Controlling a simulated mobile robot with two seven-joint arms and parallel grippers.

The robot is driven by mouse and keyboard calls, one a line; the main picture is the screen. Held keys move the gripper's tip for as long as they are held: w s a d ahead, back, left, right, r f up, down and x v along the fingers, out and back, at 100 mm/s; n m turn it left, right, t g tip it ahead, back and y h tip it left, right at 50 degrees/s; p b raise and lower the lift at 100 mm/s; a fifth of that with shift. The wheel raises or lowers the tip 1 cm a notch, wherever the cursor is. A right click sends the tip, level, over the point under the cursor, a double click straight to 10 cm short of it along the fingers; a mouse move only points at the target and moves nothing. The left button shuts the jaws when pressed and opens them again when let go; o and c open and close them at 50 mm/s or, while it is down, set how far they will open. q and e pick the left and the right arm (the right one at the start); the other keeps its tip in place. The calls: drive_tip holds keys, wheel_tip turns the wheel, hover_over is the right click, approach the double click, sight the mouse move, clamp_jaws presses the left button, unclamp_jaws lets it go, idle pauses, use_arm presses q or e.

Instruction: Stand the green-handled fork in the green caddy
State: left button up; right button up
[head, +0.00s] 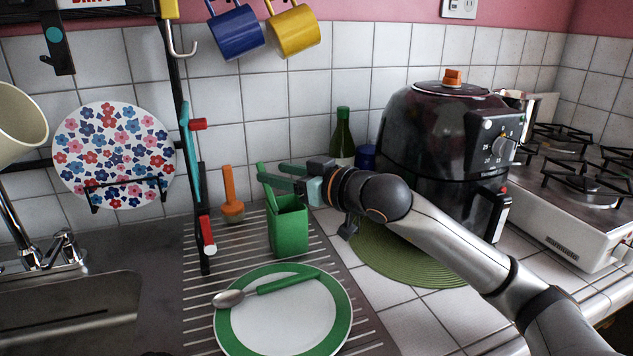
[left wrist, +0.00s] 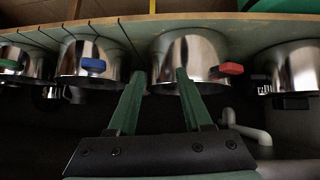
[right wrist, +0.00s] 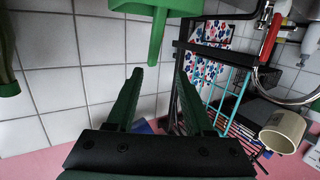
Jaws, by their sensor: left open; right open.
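The green caddy (head: 288,228) stands upright on the ribbed drainer, and its rim shows upside down in the right wrist view (right wrist: 180,6). A green handle (right wrist: 157,38) sticks up out of the caddy; its lower end is hidden inside, so I cannot see fork tines. My right gripper (head: 268,172) is open and empty just above the caddy. In the right wrist view, the handle's tip is close to the gap between its fingertips. My left gripper (left wrist: 157,73) is open and empty, seen only in its wrist view, near metal pots.
A green-rimmed plate (head: 225,325) with a green-handled spoon (head: 285,286) lies in front of the caddy. An orange-handled brush (head: 230,195) stands left of it. A black air fryer (head: 425,135) and green bottle (head: 342,138) stand right and behind. Pots (left wrist: 190,60) line a shelf.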

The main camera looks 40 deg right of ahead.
use_arm(q)
drive_tip(key=shift+t, duration=0.8)
drive_tip(key=shift+w+a+f+b, duration=0.5)
drive_tip(key=shift+f+b, duration=0.3)
drive_tip(key=shift+b, duration=1)
drive_tip(key=shift+w+a+f+b, duration=0.45)
drive_tip(key=shift+f+b, duration=0.3)
drive_tip(key=shift+b, duration=1)
use_arm(e)
drive_tip(key=v, duration=1.2)
use_arm(q)
drive_tip(key=shift+s+d+f, duration=0.15)
drive_tip(key=shift+s+d, duration=0.05)
